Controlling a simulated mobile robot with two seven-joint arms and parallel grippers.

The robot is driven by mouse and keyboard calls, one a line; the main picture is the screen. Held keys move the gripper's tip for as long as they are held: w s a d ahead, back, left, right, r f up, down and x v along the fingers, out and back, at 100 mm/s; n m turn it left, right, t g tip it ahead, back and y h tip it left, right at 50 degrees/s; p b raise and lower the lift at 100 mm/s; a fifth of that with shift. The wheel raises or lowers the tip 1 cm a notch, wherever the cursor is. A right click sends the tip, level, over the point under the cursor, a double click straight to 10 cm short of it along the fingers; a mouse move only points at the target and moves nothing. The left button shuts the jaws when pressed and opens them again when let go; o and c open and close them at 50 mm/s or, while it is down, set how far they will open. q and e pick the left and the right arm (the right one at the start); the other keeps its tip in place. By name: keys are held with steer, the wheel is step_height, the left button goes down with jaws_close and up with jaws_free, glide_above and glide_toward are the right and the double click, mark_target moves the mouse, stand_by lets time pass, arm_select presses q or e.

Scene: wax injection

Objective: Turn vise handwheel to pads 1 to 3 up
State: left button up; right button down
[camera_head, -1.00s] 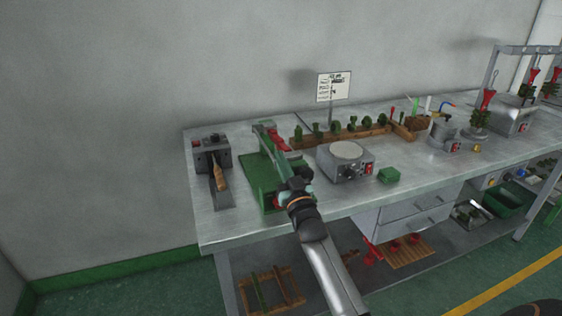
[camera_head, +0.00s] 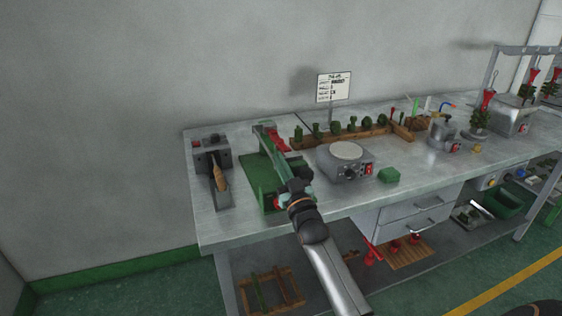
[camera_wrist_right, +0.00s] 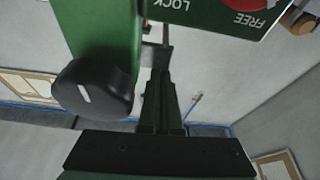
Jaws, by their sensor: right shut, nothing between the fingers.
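The green vise (camera_head: 257,178) stands on the metal bench, with a long green bar and red parts at its back. In the right wrist view a black round knob (camera_wrist_right: 93,88) with a white mark sits on a green upright; I take it for the handwheel's knob. A green plate (camera_wrist_right: 225,14) reads FREE and LOCK beside a red disc. My right gripper (camera_wrist_right: 160,85) is shut and empty, its dark fingers just right of the knob; contact cannot be told. In the head view my right gripper (camera_head: 291,182) covers the vise's right side. Pad numbers are not readable. My left gripper is out of view.
A grey box with a wooden-handled tool (camera_head: 219,178) stands left of the vise. A wooden rack (camera_head: 345,135) of green pieces and a sign (camera_head: 334,87) are behind.

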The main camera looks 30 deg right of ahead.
steer(key=shift+a+f+n+y, duration=0.1)
steer(key=shift+f+n+y, duration=0.25)
steer(key=shift+n, duration=0.55)
steer(key=shift+a+f+n+y, duration=0.1)
steer(key=shift+f+n+y, duration=0.25)
steer(key=shift+n, duration=0.5)
steer(key=shift+a+f+n+y, duration=0.1)
steer(key=shift+f+n+y, duration=0.1)
steer(key=shift+n+y, duration=0.45)
steer(key=shift+f+n+y, duration=0.25)
steer(key=shift+n, duration=0.75)
steer(key=shift+d+f+n+g+y, duration=0.15)
steer(key=shift+f+n+y, duration=0.25)
steer(key=shift+n, duration=0.65)
steer(key=shift+a+f+n+g+y, duration=0.1)
steer(key=shift+f+n+g+y, duration=0.2)
steer(key=shift+n, duration=0.7)
steer(key=shift+d+f+n+g+y, duration=0.15)
steer(key=shift+f+n+y, duration=0.3)
steer(key=shift+n, duration=0.6)
steer(key=shift+f, duration=0.15)
steer(key=shift+p, duration=0.3)
